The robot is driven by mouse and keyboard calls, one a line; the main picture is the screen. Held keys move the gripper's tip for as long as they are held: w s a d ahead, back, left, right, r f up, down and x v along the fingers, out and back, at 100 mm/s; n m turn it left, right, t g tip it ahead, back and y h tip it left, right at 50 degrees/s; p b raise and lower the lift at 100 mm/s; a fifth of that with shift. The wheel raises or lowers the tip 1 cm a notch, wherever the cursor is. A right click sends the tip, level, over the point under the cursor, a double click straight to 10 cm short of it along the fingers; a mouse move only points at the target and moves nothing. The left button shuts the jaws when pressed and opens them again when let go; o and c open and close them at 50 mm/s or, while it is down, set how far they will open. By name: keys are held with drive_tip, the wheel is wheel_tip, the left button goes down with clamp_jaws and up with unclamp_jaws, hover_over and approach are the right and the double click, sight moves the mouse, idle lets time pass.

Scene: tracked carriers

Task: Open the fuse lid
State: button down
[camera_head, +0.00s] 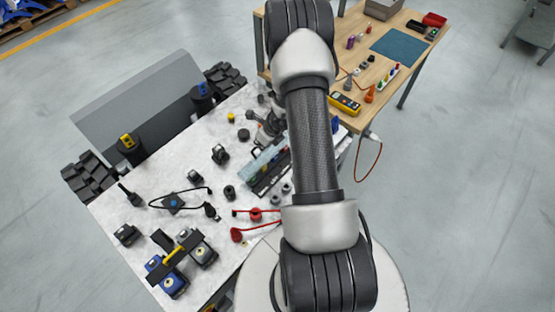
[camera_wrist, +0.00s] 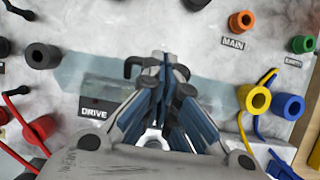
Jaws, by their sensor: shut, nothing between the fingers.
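In the head view a pale, see-through fuse lid (camera_head: 262,160) shows at a long dark fuse box (camera_head: 272,176) with small coloured fuses. The arm hides part of that area. In the wrist view a bluish see-through strip (camera_wrist: 88,75), seemingly the lid, runs behind my gripper (camera_wrist: 164,72). A black loop-like handle (camera_wrist: 131,66) shows just left of the fingertips. The fingers are together, with nothing between them. They cover the middle of the strip, and I cannot tell whether they touch the lid or handle. I cannot tell how far the lid is raised.
Black (camera_wrist: 42,56), orange (camera_wrist: 241,21), yellow (camera_wrist: 254,98) and blue (camera_wrist: 289,106) sockets stand around the panel, some with cables. A red cable plug (camera_wrist: 40,130) lies at left. In the head view, a wooden table (camera_head: 337,88) with tools stands behind.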

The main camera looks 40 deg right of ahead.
drive_tip(key=shift+w+f, duration=0.1)
drive_tip(key=shift+w, duration=0.65)
drive_tip(key=shift+w+a+f, duration=0.1)
drive_tip(key=shift+w, duration=0.45)
drive_tip(key=shift+w+f, duration=0.15)
drive_tip(key=shift+w, duration=0.15)
drive_tip(key=shift+w+a+f, duration=0.1)
drive_tip(key=shift+w+f, duration=0.5)
drive_tip(key=shift+w, duration=0.35)
